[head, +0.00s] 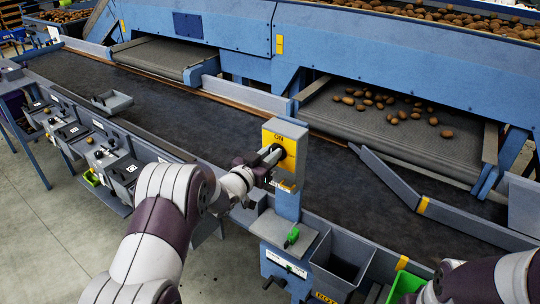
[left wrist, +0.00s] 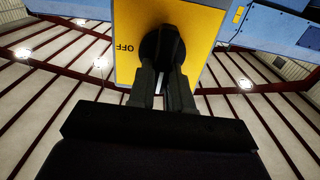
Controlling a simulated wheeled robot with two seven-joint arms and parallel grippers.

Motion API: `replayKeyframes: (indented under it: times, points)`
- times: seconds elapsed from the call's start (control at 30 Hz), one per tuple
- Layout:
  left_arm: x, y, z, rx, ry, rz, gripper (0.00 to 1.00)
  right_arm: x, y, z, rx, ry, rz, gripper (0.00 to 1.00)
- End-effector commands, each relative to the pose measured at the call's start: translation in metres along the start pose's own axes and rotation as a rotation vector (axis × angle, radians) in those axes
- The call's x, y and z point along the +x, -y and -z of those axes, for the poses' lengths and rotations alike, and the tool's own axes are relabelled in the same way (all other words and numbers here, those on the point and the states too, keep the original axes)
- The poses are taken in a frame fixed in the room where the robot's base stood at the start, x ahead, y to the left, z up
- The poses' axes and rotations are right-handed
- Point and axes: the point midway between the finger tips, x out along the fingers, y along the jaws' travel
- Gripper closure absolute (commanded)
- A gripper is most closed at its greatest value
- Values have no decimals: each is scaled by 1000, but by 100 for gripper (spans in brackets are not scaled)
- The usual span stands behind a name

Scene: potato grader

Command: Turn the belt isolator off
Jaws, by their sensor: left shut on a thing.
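The belt isolator (head: 291,135) is a yellow plate on a blue-grey post, marked ON at its top edge in the head view. Its round black knob (head: 280,152) is partly hidden by my left gripper (head: 270,160). In the left wrist view the yellow plate (left wrist: 128,45) shows the word OFF to the left of the black knob (left wrist: 162,42). My left gripper (left wrist: 163,75) is shut on the knob there, one finger on each side. I cannot tell which mark the knob points to. My right arm shows at the lower right; its gripper is outside the picture.
A dark conveyor belt (head: 190,120) runs behind the post. Potatoes lie on a side belt (head: 375,130) at the right. Control boxes (head: 122,168) line the near left edge.

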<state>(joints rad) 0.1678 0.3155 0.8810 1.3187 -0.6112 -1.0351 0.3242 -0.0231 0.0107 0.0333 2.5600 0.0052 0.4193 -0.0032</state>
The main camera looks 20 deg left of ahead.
Motion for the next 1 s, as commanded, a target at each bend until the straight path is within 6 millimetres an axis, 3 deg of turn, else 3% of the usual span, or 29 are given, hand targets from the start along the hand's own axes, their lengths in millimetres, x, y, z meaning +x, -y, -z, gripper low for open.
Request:
replayKeyframes:
  times: [0.27, 1.0]
  points:
    - [0, -2, -6, 142, -4, 0, 100, 32, 0, -4, 0, 0, 0, 57]
    - [0, -12, -13, 836, -5, 2, 100, 158, 0, -19, 0, 0, 0, 57]
